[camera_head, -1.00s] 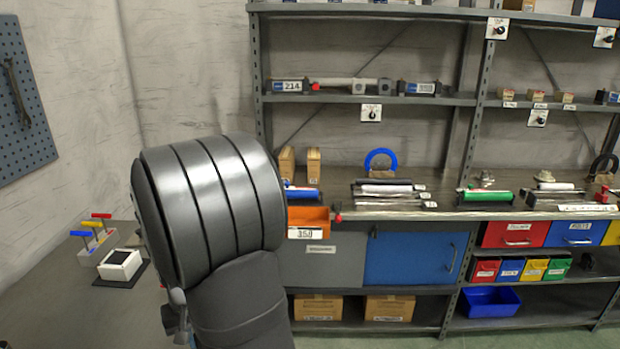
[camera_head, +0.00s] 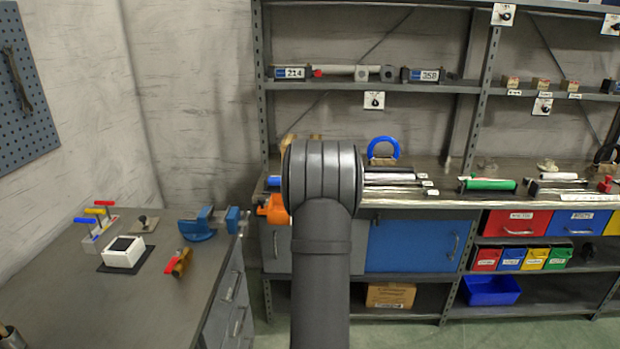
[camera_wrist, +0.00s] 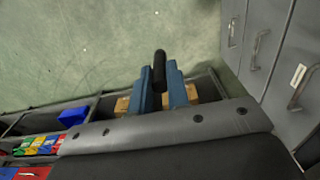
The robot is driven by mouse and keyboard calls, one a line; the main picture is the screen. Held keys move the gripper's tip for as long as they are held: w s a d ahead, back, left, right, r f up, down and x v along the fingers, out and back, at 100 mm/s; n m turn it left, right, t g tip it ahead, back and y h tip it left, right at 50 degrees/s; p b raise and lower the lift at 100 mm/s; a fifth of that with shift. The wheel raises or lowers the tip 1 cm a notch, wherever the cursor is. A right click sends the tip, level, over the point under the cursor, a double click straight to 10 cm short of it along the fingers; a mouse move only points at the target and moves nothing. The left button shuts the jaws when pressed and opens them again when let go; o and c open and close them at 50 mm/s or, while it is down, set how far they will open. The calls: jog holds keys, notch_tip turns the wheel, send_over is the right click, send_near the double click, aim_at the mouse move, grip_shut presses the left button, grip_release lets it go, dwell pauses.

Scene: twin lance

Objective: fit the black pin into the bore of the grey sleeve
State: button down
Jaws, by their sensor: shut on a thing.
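In the wrist view my gripper (camera_wrist: 161,85) has two blue fingers closed on a black pin (camera_wrist: 159,64). The pin's rounded dark end sticks out past the fingertips. In the head view the gripper and pin are hidden behind my own arm. On the upper shelf a pale grey horizontal bar (camera_head: 340,70) with a red end lies beside a grey block (camera_head: 362,73) and a darker block (camera_head: 387,73). I cannot tell for sure which of these is the grey sleeve, and its bore is too small to make out.
The wrist view shows floor (camera_wrist: 80,45) beneath the gripper and grey drawers (camera_wrist: 255,45) at right. A workbench (camera_head: 60,285) at left bears a blue vise (camera_head: 200,228) and a white box (camera_head: 123,252). An orange bin (camera_head: 272,210) and several rods lie on the counter (camera_head: 445,195).

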jog(key=shift+d+f, duration=0.1)
jog(key=shift+d, duration=0.15)
jog(key=s+a+r+n, duration=0.3)
jog(key=a+r+n, duration=0.15)
jog(key=a, duration=0.55)
jog(key=s+a+r+n, duration=0.4)
jog(key=a+r, duration=0.2)
jog(key=a, duration=0.3)
jog(key=s+a+r+n, duration=0.3)
jog(key=a+r+n, duration=0.15)
jog(key=a, duration=0.55)
jog(key=s+a+r+n, duration=0.4)
jog(key=s+a+r, duration=0.1)
jog(key=s, duration=0.4)
jog(key=s+a+r+n, duration=0.3)
jog(key=s+a+r, duration=0.25)
jog(key=s, duration=0.35)
jog(key=s+a+f, duration=0.2)
jog(key=a+f, duration=0.1)
jog(key=s+a+f, duration=0.2)
jog(key=s+f, duration=0.1)
jog(key=f, duration=0.1)
jog(key=s+a+f, duration=0.2)
jog(key=a+f, duration=0.1)
jog(key=shift+s+a+f, duration=0.25)
jog(key=shift+s+a, duration=0.05)
jog(key=shift+f, duration=0.15)
